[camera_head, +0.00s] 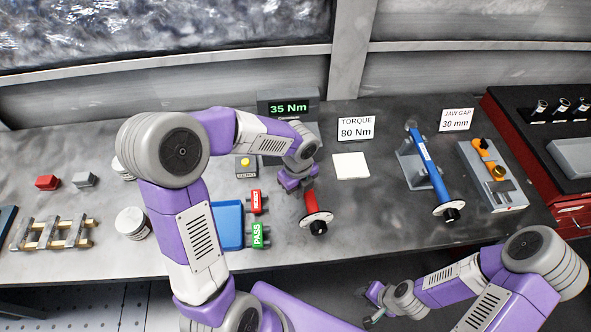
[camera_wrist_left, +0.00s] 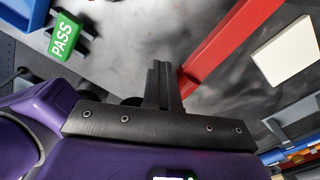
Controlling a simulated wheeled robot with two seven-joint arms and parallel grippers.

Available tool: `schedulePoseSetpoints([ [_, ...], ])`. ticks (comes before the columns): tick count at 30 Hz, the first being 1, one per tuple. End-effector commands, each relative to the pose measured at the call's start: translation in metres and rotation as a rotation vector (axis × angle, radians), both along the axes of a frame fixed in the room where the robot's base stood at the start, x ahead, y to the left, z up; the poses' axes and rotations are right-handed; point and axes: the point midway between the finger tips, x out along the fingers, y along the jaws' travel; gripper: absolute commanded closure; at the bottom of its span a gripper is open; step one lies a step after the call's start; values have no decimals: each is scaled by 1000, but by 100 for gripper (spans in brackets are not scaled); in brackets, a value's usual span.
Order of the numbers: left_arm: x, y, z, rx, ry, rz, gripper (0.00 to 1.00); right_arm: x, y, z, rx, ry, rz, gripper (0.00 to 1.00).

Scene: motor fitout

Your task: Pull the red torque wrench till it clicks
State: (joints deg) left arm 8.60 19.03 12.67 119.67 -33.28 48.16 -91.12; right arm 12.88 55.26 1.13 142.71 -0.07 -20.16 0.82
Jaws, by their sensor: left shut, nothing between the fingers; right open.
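The red torque wrench (camera_head: 311,204) lies mid-bench with a white disc and black knob at its near end. Its far part is hidden under my left wrist. In the left wrist view its red bar (camera_wrist_left: 232,48) runs diagonally. My left gripper (camera_head: 297,186) is over the far part of the wrench. In the left wrist view its fingers (camera_wrist_left: 163,86) are together and empty, close beside the red bar; I cannot tell whether they touch it. The display (camera_head: 289,107) behind reads 35 Nm. My right gripper (camera_head: 370,304) is open and empty in front of the bench.
A sign (camera_head: 356,128) reads TORQUE 80 Nm. A blue wrench (camera_head: 430,165) rests on a stand to the right. A blue tray (camera_head: 229,226), a red REJECT block (camera_head: 256,201) and a green PASS block (camera_head: 259,235) lie left of the red wrench. A white pad (camera_head: 351,166) lies right.

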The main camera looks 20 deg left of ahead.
Motion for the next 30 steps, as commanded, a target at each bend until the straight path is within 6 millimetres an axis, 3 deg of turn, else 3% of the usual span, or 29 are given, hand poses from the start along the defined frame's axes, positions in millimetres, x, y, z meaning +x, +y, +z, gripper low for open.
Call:
schedulePoseSetpoints([
  [30, 11, -14, 1, -2, -6, -1, 100, 0, 0, 1, 0, 0, 0, 57],
])
